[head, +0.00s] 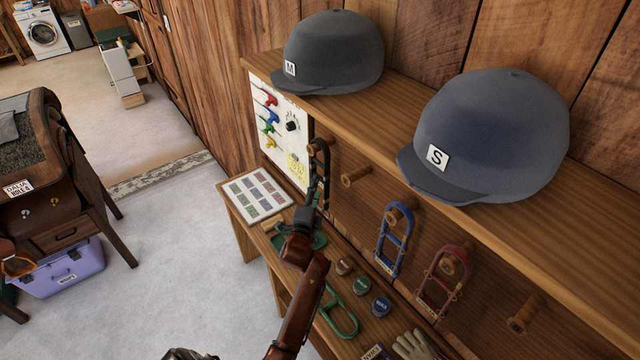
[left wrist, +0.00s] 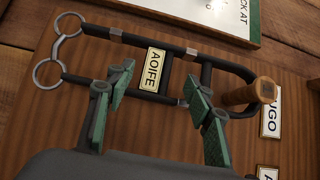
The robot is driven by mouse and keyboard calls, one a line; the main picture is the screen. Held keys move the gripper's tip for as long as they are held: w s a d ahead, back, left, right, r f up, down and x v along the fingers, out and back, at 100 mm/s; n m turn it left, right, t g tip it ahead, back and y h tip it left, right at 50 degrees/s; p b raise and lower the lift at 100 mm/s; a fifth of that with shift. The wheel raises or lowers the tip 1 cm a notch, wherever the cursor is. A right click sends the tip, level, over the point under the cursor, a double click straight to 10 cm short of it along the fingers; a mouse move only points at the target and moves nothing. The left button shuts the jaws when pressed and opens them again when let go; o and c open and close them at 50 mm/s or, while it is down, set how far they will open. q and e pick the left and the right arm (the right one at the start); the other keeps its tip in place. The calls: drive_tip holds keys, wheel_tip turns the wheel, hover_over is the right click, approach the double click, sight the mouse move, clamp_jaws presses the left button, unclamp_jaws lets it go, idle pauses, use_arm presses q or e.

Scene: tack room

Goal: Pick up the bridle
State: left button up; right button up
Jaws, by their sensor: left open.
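The black bridle (head: 319,165) hangs on a wooden peg at the left end of the rack board in the head view. In the left wrist view the black bridle (left wrist: 222,70) has a metal bit with two rings and a plate reading AOIFE. The peg (left wrist: 258,93) passes through its right end. My left gripper (head: 306,214) is just below and in front of it in the head view. In the left wrist view my left gripper (left wrist: 163,100) is open, its green-padded fingers spread across the bridle's middle; I cannot tell whether they touch it. My right gripper is not in view.
A blue bridle (head: 393,240) and a dark red one (head: 445,280) hang to the right, beside bare pegs. Two caps, M (head: 333,52) and S (head: 495,135), sit on the shelf above. The bench below holds a card (head: 258,196), small tins and a green looped item (head: 340,315).

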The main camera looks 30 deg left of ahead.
use_arm(q)
drive_tip(key=x, duration=0.5)
drive_tip(key=shift+w+d+f, duration=0.2)
drive_tip(key=shift+f, duration=0.1)
clamp_jaws()
idle(0.3)
drive_tip(key=shift+r, duration=0.15)
